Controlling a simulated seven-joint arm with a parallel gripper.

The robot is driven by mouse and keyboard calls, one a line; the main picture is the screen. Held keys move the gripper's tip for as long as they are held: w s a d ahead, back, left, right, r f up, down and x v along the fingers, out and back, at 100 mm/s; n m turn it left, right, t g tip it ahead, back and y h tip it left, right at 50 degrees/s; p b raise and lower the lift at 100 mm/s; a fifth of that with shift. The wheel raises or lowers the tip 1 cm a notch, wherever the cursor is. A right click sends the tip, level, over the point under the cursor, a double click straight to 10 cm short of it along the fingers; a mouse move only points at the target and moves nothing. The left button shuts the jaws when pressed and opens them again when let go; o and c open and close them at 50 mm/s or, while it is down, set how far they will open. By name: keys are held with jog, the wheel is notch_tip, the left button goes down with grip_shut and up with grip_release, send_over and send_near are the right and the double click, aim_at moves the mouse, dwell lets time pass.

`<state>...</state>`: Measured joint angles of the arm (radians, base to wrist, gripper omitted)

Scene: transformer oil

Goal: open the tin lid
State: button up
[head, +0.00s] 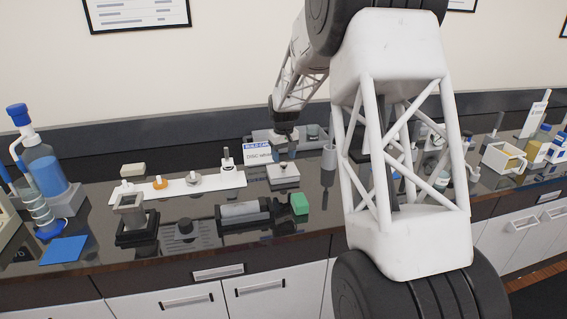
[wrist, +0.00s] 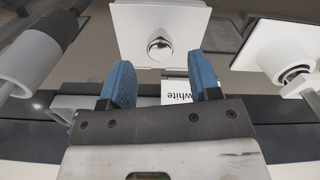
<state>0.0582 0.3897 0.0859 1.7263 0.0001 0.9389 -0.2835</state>
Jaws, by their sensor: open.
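A small white square tin (head: 284,177) stands on the dark counter below my arm's end. Its lid (wrist: 135,30) shows in the wrist view as a white square with a round silver knob (wrist: 160,47) in the middle. The lid looks seated on the tin. My gripper (wrist: 163,76) is open, with its two blue fingertips apart and nothing between them. In the wrist view the knob lies just beyond the fingertips, roughly centred between them. In the head view my gripper (head: 285,138) is above the tin; its fingers are too small to make out.
A build card (head: 257,152) reading "DISC: white" stands left of the tin. A white strip (head: 215,180) with small parts lies further left. A grey cylinder (head: 329,158) stands to the right.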

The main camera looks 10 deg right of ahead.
aim_at(283, 163)
jog(key=shift+f, duration=1.65)
grip_shut()
